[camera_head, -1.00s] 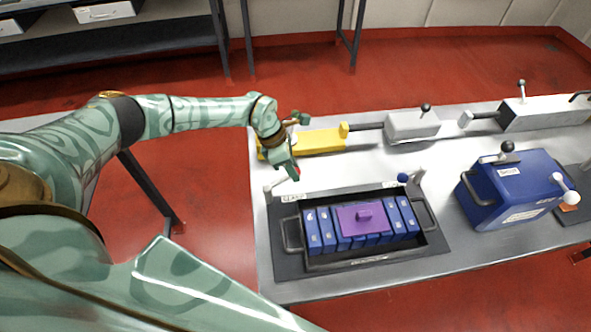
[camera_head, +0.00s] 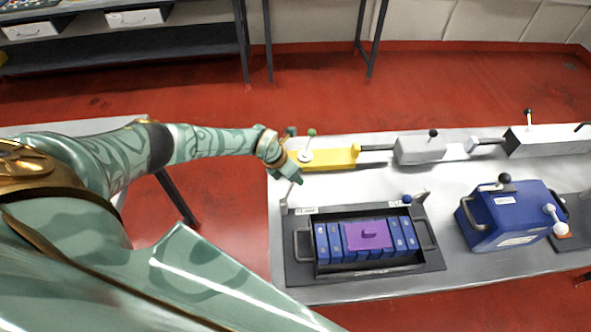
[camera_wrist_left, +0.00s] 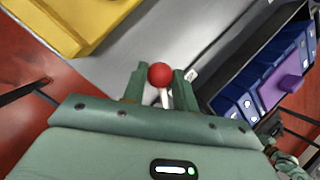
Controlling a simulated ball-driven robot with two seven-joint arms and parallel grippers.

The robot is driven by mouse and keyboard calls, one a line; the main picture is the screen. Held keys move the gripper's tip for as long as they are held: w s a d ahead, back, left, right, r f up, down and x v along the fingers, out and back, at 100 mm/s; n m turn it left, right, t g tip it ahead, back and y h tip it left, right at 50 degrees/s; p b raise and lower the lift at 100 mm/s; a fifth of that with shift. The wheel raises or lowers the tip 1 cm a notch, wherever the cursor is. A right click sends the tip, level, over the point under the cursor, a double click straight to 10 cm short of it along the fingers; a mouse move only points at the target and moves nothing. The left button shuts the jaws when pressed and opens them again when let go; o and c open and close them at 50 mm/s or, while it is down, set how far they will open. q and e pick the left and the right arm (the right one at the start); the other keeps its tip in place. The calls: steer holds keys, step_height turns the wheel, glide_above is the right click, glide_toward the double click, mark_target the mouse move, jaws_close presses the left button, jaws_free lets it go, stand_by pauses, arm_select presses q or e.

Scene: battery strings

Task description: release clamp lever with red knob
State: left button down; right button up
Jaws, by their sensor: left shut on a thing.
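The clamp lever (camera_head: 290,190) with the red knob stands at the left end of the battery tray, tilted a little to the right. The red knob (camera_wrist_left: 160,74) and its pale stem show in the left wrist view, between my left fingertips. My left gripper (camera_head: 293,172) is shut on the red knob and hides it in the head view. The battery tray (camera_head: 440,262) holds a row of blue cells (camera_head: 336,243) with a purple block (camera_head: 368,235) on top. A blue-knobbed clamp lever (camera_head: 407,198) stands at the tray's back right. My right gripper is not in view.
A yellow fixture (camera_head: 335,159) with a green-knobbed lever (camera_head: 310,133) lies just behind my left gripper. A grey block (camera_head: 418,149) and a large blue box (camera_head: 515,218) stand to the right. Bare table (camera_head: 375,183) shows between them.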

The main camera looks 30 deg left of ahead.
arm_select(q)
steer(key=shift+w+a+r, duration=0.1)
steer(key=shift+a, duration=0.3)
steer(key=c, duration=1.3)
jaws_free()
steer(key=shift+o, duration=1)
steer(key=shift+s+r+p, duration=0.2)
steer(key=shift+r+p, duration=0.15)
steer(key=p+v, duration=0.4)
steer(key=v, duration=1.1)
steer(key=shift+s, duration=0.25)
steer(key=shift+a+r, duration=0.15)
